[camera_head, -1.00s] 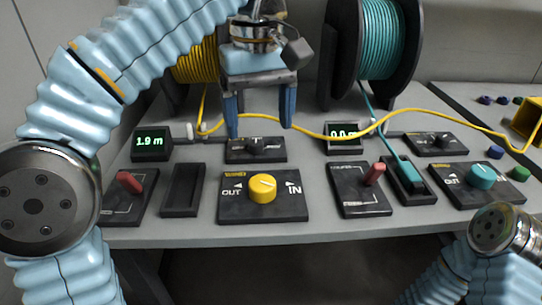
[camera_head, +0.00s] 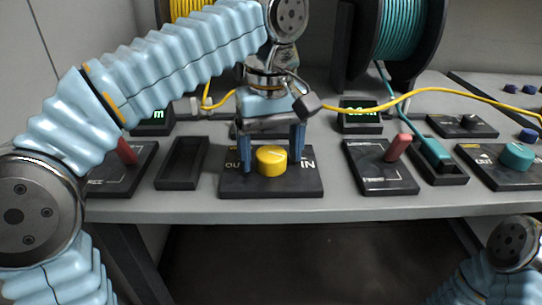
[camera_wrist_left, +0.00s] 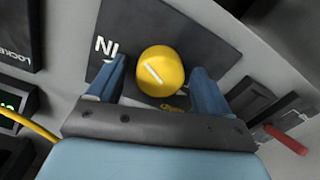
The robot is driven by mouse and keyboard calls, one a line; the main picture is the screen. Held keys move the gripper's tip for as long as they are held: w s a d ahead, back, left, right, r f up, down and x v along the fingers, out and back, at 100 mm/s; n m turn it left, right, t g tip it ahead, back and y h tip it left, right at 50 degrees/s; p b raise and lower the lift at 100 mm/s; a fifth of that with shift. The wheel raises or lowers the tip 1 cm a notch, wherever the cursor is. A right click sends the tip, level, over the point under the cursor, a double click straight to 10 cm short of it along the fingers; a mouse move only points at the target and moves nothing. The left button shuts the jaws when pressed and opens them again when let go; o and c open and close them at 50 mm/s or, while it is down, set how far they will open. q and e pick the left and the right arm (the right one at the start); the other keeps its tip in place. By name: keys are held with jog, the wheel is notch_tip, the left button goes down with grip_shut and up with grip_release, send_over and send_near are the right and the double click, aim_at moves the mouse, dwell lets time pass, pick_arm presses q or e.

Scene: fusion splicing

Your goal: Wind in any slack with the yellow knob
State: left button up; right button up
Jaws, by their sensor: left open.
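The yellow knob (camera_head: 271,160) sits on a dark panel (camera_head: 238,186) marked OUT and IN at the front middle of the bench. My left gripper (camera_head: 272,168) is open, pointing down, with one blue finger on each side of the knob. In the left wrist view the knob (camera_wrist_left: 160,72) stands between the fingers, with gaps visible, and its white mark runs diagonally. The yellow cable (camera_head: 370,107) runs across behind the gripper. The yellow spool (camera_head: 187,9) is mostly hidden by my left arm. My right gripper is out of view; only part of that arm shows at lower right.
A red lever (camera_head: 398,147) and a teal cable clamp in a tray (camera_head: 437,152) stand to the right, with a teal knob (camera_head: 516,156) farther right. An empty black tray (camera_head: 181,163) lies to the left. The teal spool (camera_head: 407,32) stands behind.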

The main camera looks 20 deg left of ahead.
pick_arm(q)
jog(key=c, duration=1)
jog(key=shift+r+m+p, duration=0.2)
jog(key=shift+m+p, duration=1.55)
jog(key=shift+m, duration=0.05)
jog(key=shift+c, duration=0.2)
jog(key=m+p, duration=0.3)
jog(key=m, duration=0.1)
jog(key=shift+m, duration=0.3)
jog(key=m+p, duration=0.2)
jog(key=m, duration=0.2)
jog(key=shift+f, duration=0.1)
jog(key=shift+f+m+p, duration=0.1)
jog(key=shift+m+p, duration=0.75)
jog(key=shift+m, duration=1.35)
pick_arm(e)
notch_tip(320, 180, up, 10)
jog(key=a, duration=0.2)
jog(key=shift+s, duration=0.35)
pick_arm(q)
jog(key=o, duration=1)
